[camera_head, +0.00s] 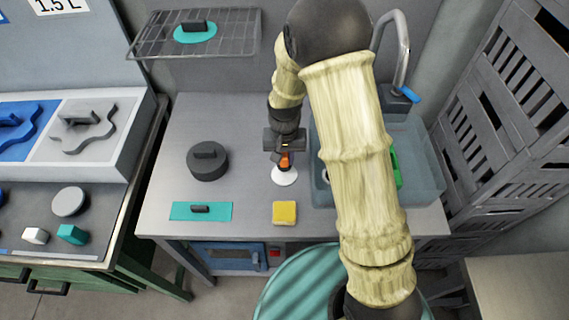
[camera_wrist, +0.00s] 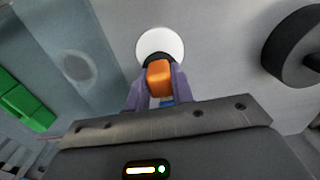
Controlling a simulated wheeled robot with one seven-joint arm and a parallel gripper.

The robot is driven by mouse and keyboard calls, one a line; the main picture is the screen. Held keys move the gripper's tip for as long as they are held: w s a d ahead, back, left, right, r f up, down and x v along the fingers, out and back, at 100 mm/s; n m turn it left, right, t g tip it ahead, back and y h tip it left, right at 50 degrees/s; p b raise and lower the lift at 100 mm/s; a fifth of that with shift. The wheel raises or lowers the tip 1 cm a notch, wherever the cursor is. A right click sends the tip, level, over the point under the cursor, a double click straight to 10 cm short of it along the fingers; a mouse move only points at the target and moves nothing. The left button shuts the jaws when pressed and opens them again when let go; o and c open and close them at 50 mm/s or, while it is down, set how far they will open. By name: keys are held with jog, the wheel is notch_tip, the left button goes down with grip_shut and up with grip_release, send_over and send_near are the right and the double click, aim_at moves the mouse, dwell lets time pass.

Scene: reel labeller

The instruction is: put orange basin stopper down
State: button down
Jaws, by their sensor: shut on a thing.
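The orange basin stopper (camera_head: 285,160) is between the fingers of my gripper (camera_head: 284,154), over the counter to the left of the sink. In the wrist view the stopper (camera_wrist: 160,78) shows an orange grip and a dark collar, held between the two purple fingers of my gripper (camera_wrist: 158,86). A white disc (camera_head: 285,176) shows directly below the orange grip, at the counter. I cannot tell whether the disc is part of the stopper or whether it touches the counter. The sink basin (camera_head: 425,175) is partly hidden behind my arm.
A dark round lidded pot (camera_head: 207,162) stands to the left on the counter. A yellow sponge (camera_head: 285,212) and a teal plate with a dark handle (camera_head: 186,211) lie near the front edge. A faucet (camera_head: 400,50) rises behind the sink. A wire shelf (camera_head: 240,35) hangs at the back.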

aim_at(285, 165)
jog(key=shift+f, duration=1.85)
jog(key=shift+f, duration=0.1)
jog(key=c, duration=1.2)
grip_release()
notch_tip(285, 165, up, 12)
jog(key=shift+r+b, duration=0.1)
jog(key=shift+b, duration=0.5)
